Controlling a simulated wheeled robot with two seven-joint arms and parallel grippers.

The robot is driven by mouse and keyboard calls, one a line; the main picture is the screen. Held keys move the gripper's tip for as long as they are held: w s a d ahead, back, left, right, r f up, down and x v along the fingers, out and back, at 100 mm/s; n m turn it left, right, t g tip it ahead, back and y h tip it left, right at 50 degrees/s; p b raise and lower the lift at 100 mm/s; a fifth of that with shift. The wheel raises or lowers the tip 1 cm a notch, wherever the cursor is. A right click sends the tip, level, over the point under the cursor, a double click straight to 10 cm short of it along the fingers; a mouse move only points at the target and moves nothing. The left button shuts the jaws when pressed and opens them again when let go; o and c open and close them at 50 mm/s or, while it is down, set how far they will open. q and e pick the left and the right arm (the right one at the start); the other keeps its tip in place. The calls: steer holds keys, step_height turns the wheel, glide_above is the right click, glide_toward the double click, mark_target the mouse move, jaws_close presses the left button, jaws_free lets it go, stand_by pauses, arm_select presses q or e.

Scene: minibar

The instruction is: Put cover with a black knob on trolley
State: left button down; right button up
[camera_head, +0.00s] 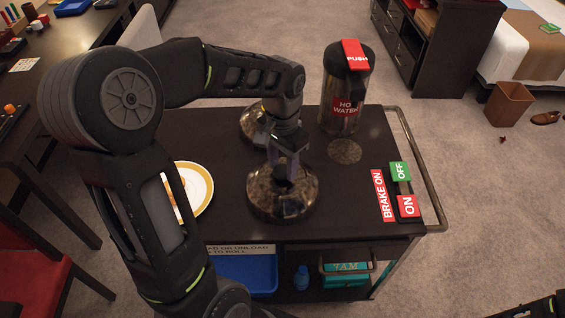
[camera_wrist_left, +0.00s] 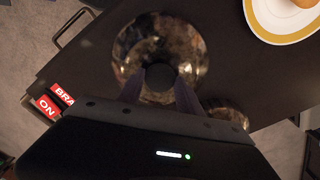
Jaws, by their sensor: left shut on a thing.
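A shiny domed cover with a black knob (camera_head: 265,205) is over the front middle of the dark trolley top (camera_head: 345,205). It also shows in the left wrist view (camera_wrist_left: 140,45). My left gripper (camera_head: 284,170) points down from above, and its fingers are shut on the black knob (camera_wrist_left: 160,76). The cover looks level and at or very near the trolley surface; I cannot tell whether it touches. A second, similar domed cover (camera_head: 251,122) stands farther back, partly hidden by my left arm. My right gripper is not clearly in view.
A gold-rimmed plate (camera_head: 205,200) with food lies left of the cover, partly behind my arm. A hot water dispenser (camera_head: 347,95) stands at the back right. Brake buttons (camera_head: 405,190) and a metal rail (camera_head: 425,180) are at the right edge. The top between cover and buttons is clear.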

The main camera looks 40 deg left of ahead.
arm_select(q)
steer(key=shift+f, duration=0.1)
steer(key=c, duration=0.8)
jaws_free()
step_height(320, 180, up, 12)
steer(key=shift+r, duration=0.2)
stand_by(0.3)
